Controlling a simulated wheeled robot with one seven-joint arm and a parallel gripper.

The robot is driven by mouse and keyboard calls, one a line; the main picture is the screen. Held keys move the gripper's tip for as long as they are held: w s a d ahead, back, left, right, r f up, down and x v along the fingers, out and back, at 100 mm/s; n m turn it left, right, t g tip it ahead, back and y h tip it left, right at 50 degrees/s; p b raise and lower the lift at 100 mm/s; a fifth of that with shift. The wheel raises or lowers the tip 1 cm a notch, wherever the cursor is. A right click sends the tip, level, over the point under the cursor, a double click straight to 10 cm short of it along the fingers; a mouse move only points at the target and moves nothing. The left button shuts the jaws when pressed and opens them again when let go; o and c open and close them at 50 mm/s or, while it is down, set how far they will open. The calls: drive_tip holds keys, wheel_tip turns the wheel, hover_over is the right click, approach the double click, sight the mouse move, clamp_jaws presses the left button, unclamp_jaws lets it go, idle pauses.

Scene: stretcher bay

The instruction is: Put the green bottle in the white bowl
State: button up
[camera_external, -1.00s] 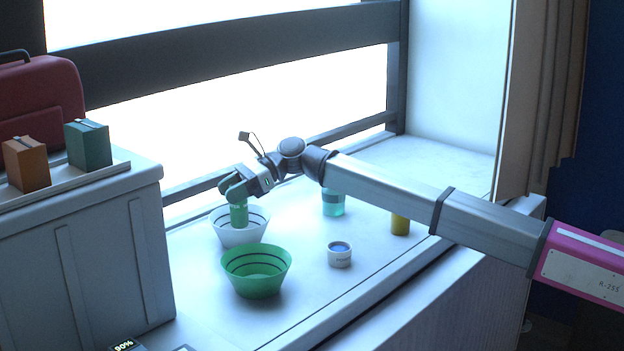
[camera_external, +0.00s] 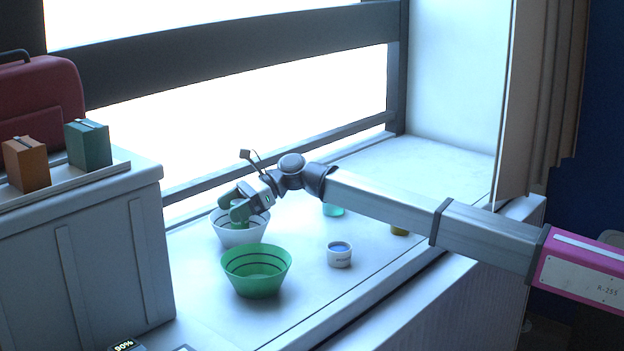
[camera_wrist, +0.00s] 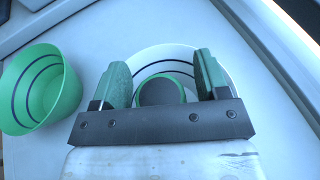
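The white bowl (camera_external: 240,238) stands on the bench behind the green bowl; it also shows in the wrist view (camera_wrist: 222,66). The green bottle (camera_wrist: 183,92) is inside the white bowl, seen from above with a grey top. In the external view my fingers and the bowl wall mostly hide it. My gripper (camera_external: 236,206) is low over the white bowl, pointing down. In the wrist view its two green fingers (camera_wrist: 163,75) stand either side of the bottle, with gaps showing. It looks open around the bottle.
A green bowl (camera_external: 256,284) stands in front of the white bowl. A small white cup (camera_external: 340,259) with blue inside is to the right. A teal item (camera_external: 333,210) and a yellow item (camera_external: 399,230) are partly behind my arm. The bench's far right is clear.

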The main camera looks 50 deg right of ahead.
drive_tip(key=shift+r, duration=0.15)
drive_tip(key=v, duration=1.2)
